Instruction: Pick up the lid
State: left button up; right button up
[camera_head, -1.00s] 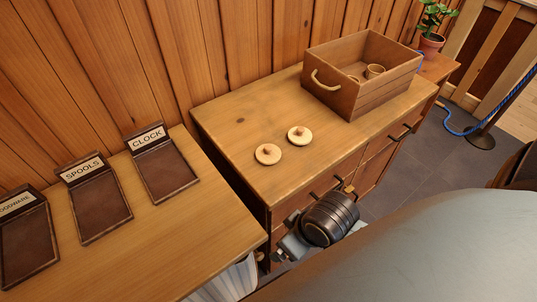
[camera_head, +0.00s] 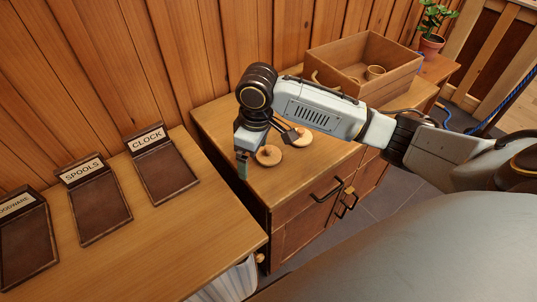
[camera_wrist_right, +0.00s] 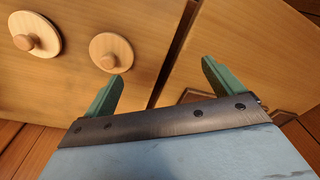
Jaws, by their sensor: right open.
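Two round pale wooden lids with small reddish-brown knobs lie flat on the cabinet top. The nearer lid (camera_head: 268,157) shows beside my right gripper (camera_head: 243,163); the other lid (camera_head: 301,137) is partly covered by my right arm. In the right wrist view, one lid (camera_wrist_right: 110,50) lies just past the left green fingertip and the other lid (camera_wrist_right: 36,36) lies farther left. My right gripper (camera_wrist_right: 160,78) is open, with nothing between its fingers, and hangs over the cabinet's left edge. My left gripper is out of view.
A wooden crate (camera_head: 335,60) with a small cup (camera_head: 375,72) inside stands at the back right of the cabinet (camera_head: 215,110). A narrow gap separates the cabinet from the left table (camera_head: 170,235), which bears several brown labelled trays, including CLOCK (camera_head: 165,175).

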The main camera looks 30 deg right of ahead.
notch_tip(320, 180, up, 6)
jog(key=m, duration=0.2)
send_over(269, 148)
jog(key=shift+g+h, duration=0.3)
jog(key=shift+h, duration=0.1)
notch_tip(269, 148, down, 8)
jog(key=shift+r+b, duration=0.2)
jog(key=shift+b, duration=0.5)
notch_tip(269, 148, down, 4)
jog(key=shift+f+b, duration=0.15)
jog(key=shift+b, duration=0.35)
jog(key=shift+f, duration=0.5)
jog(key=c, duration=1)
pick_arm(q)
jog(key=shift+a+f, duration=0.25)
jog(key=shift+f, duration=0.4)
jog(key=shift+a+f, duration=0.25)
jog(key=shift+f, duration=0.35)
pick_arm(e)
jog(key=shift+c, duration=0.4)
